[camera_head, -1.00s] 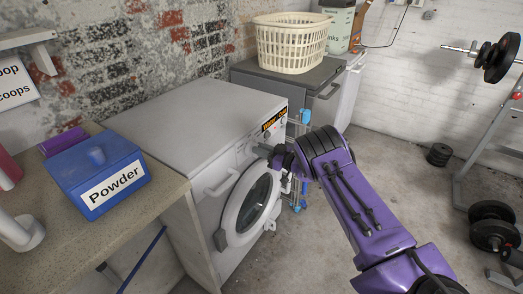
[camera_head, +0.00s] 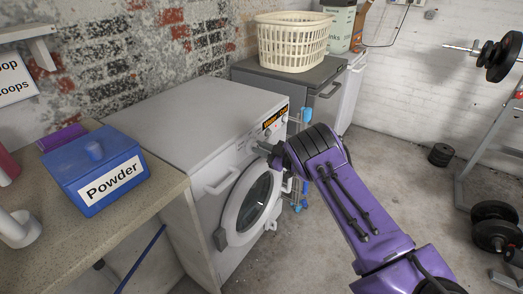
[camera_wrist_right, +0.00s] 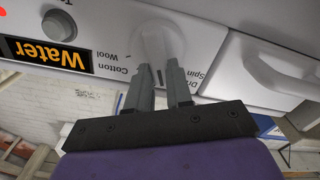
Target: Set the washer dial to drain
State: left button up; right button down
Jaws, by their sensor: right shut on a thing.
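The white washer (camera_head: 215,125) stands beside the counter, its round door (camera_head: 250,205) closed. Its control panel carries an orange-lit display (camera_head: 274,119), which reads "Water" upside down in the right wrist view (camera_wrist_right: 45,54). The white dial (camera_wrist_right: 162,38) sits between the printed words "Cotton", "Wool" on one side and the partly covered "Drain", "Spin" on the other. My right gripper (camera_head: 266,149) reaches the panel, and its two grey fingers (camera_wrist_right: 161,75) are shut on the dial's grip. I cannot tell which word the dial points at. My left gripper is not in view.
A blue "Powder" box (camera_head: 95,175) stands on the counter (camera_head: 140,210) at left. The detergent drawer (camera_head: 222,180) is close beside the dial. A laundry basket (camera_head: 292,42) sits on a grey appliance behind. Weights (camera_head: 492,225) lie at right; the floor between is clear.

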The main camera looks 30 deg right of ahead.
jog(key=shift+n, duration=0.6)
jog(key=c, duration=1)
grip_release()
jog(key=shift+s, duration=0.1)
jog(key=b+v, duration=0.1)
jog(key=v, duration=0.9)
jog(key=shift+s+d, duration=0.1)
jog(key=shift+s, duration=0.15)
